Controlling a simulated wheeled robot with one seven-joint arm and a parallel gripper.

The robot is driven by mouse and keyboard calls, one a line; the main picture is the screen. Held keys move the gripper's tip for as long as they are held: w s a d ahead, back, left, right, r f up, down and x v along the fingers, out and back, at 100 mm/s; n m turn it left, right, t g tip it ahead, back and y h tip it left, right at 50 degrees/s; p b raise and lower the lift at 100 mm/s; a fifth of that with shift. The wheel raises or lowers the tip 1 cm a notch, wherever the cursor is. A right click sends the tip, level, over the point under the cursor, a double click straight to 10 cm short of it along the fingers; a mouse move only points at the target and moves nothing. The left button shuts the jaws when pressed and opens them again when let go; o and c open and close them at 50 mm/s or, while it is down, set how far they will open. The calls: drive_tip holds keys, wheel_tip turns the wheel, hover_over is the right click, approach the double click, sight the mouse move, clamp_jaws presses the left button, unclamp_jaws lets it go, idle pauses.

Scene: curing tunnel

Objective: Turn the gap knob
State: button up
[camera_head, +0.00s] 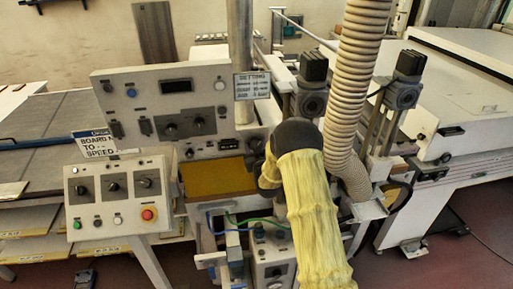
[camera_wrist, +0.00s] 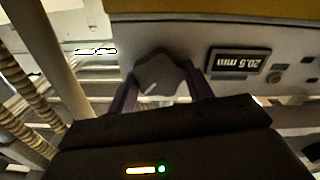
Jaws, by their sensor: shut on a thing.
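The gap knob (camera_wrist: 160,72) is a dark, faceted knob with a white pointer mark, on a pale panel in the wrist view. My gripper (camera_wrist: 162,84) has one purplish finger on each side of it and is shut on it. Beside the knob, a small display (camera_wrist: 237,61) reads 20.5 mm, upside down in this view. In the head view this display (camera_head: 237,143) is a small dark window above a yellow panel. My yellow-sleeved arm reaches to the panel just right of it, and its dark end hides most of my gripper there.
A control box (camera_head: 118,196) with several knobs and a red emergency button (camera_head: 148,214) stands at left. A ribbed hose (camera_head: 357,85) hangs close to the right of my arm. Blue and green cables (camera_head: 240,219) run below the yellow panel (camera_head: 218,178).

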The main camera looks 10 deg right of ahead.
drive_tip(key=shift+f+m+b, duration=0.15)
drive_tip(key=shift+m+b, duration=0.15)
drive_tip(key=shift+b, duration=0.3)
drive_tip(key=shift+d+f+m+b, duration=0.1)
drive_tip(key=shift+f+m+b, duration=0.05)
drive_tip(key=shift+m+b, duration=9.1)
drive_tip(key=shift+f+m+b, duration=0.1)
drive_tip(key=shift+m+b, duration=7.15)
drive_tip(key=shift+b, duration=3.85)
